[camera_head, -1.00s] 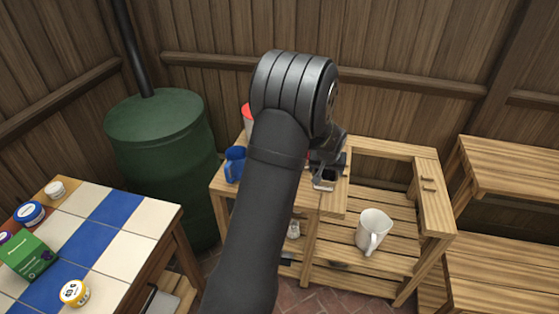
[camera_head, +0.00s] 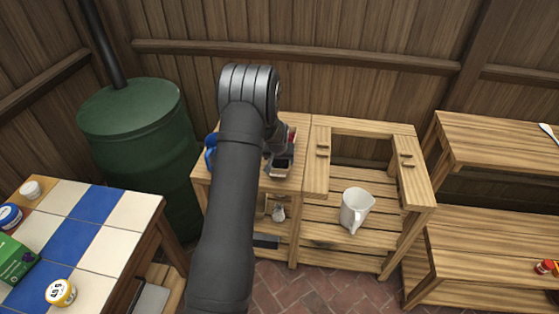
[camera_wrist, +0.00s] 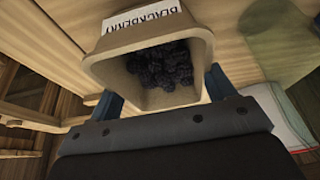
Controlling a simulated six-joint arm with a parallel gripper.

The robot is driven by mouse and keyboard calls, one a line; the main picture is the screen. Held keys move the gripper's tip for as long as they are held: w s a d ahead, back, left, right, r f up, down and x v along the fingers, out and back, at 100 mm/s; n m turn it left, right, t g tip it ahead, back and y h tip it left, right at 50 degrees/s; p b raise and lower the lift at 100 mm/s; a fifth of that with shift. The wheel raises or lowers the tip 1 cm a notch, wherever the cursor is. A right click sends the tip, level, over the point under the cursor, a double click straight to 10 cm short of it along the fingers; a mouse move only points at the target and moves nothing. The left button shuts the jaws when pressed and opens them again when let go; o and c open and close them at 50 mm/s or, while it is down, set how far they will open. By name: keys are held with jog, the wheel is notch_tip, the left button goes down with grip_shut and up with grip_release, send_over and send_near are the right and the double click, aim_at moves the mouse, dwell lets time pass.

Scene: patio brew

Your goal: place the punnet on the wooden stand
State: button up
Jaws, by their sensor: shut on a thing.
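A tan punnet (camera_wrist: 130,46) of dark blackberries with a white "BLACKBERRY" label fills the middle of the wrist view. My gripper (camera_wrist: 165,95) is shut on it, a blue finger at either side. In the head view the punnet (camera_head: 281,168) shows small and partly hidden at my gripper, over the left top of a wooden bench. I cannot tell whether it touches the bench top. A stepped wooden stand (camera_head: 490,150) is at the right of the head view, well apart from my gripper.
A blue item (camera_head: 210,150) is left of my arm. Small jars (camera_head: 546,267) are on the stand's lower step, a utensil (camera_head: 549,132) on its top. The upper step is otherwise clear.

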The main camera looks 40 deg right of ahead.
jog(key=shift+f, duration=0.25)
jog(key=o, duration=1.1)
jog(key=shift+f, duration=0.15)
jog(key=shift+c, duration=0.2)
jog(key=v, duration=1.2)
